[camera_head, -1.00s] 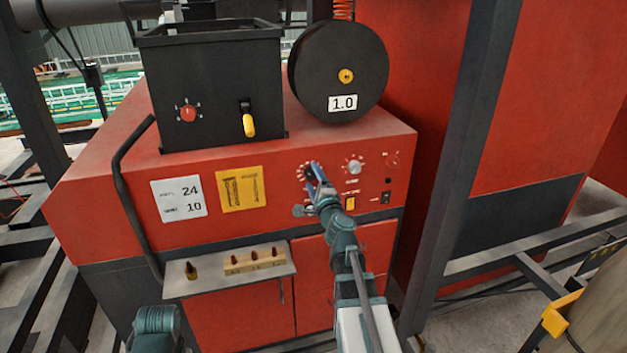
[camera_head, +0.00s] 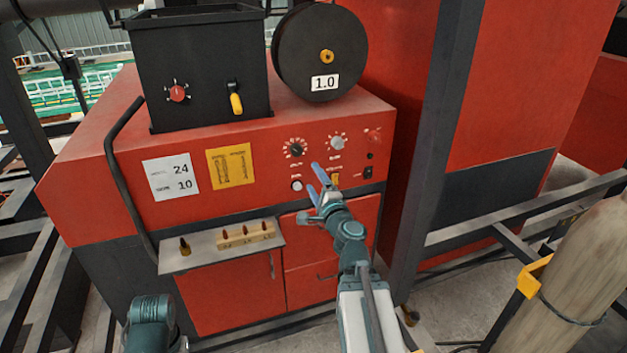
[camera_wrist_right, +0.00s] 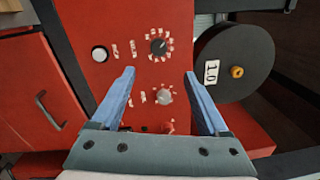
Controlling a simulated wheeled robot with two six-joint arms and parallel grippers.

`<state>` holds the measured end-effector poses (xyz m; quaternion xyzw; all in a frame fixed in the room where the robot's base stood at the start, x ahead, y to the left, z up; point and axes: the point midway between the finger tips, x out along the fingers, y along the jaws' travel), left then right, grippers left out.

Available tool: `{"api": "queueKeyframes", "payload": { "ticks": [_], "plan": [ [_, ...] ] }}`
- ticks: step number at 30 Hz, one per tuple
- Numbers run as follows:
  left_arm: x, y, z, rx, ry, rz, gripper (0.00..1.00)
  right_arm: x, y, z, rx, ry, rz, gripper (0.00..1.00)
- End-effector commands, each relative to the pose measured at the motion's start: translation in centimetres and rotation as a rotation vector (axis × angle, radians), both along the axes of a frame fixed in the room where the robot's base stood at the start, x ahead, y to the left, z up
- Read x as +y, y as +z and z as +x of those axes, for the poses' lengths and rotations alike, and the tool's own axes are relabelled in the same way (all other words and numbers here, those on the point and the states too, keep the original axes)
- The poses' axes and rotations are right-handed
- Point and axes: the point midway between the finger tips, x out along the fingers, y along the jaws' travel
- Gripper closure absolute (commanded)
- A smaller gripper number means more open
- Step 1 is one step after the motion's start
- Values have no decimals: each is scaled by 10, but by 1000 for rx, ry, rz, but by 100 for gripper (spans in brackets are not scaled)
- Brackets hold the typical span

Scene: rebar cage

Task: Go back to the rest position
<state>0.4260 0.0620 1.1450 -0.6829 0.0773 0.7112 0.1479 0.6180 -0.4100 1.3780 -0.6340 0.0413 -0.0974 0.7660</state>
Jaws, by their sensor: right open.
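My right gripper (camera_head: 318,182) is open and empty in front of the red machine's panel, below the knobs. In the right wrist view the blue fingers of the right gripper (camera_wrist_right: 160,100) are spread wide with nothing between them. Beyond them show the black knob (camera_wrist_right: 158,46) and the grey knob (camera_wrist_right: 164,96). In the head view the black knob (camera_head: 296,150) and the grey knob (camera_head: 337,143) are clear of the fingers. Part of my left arm shows at the lower left; its gripper is not visible.
The red machine (camera_head: 90,170) carries a black box (camera_head: 200,75) and a black spool (camera_head: 320,60) marked 1.0. A small shelf (camera_head: 205,258) with several pointed tips juts from its front. A dark post (camera_head: 435,150) and a cylinder (camera_head: 565,270) stand to the right.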

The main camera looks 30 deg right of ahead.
Motion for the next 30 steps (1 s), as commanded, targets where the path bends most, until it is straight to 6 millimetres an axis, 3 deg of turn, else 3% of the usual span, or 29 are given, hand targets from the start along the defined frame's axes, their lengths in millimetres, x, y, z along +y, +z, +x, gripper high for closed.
{"api": "queueKeyframes", "payload": {
  "ticks": [12, 16, 20, 23, 26, 30],
  "plan": [
    [0, 0, 1, 0, 0, 0, 50, 0, 0, 1, 0, 1, 0, 22],
    [0, -6, 1, 0, 0, 0, 50, 21, -8, 7, 17, 55, -42, 22],
    [0, -21, 1, 0, -1, 0, 50, 85, -34, 22, 73, 227, -178, 22],
    [0, -35, 1, -1, -2, 1, 50, 152, -66, 28, 140, 413, -323, 22],
    [0, -47, 1, -1, -3, 1, 50, 215, -103, 23, 215, 601, -468, 22],
    [0, -66, 1, -1, -5, 1, 50, 294, -166, -2, 340, 870, -680, 22]
  ]
}}
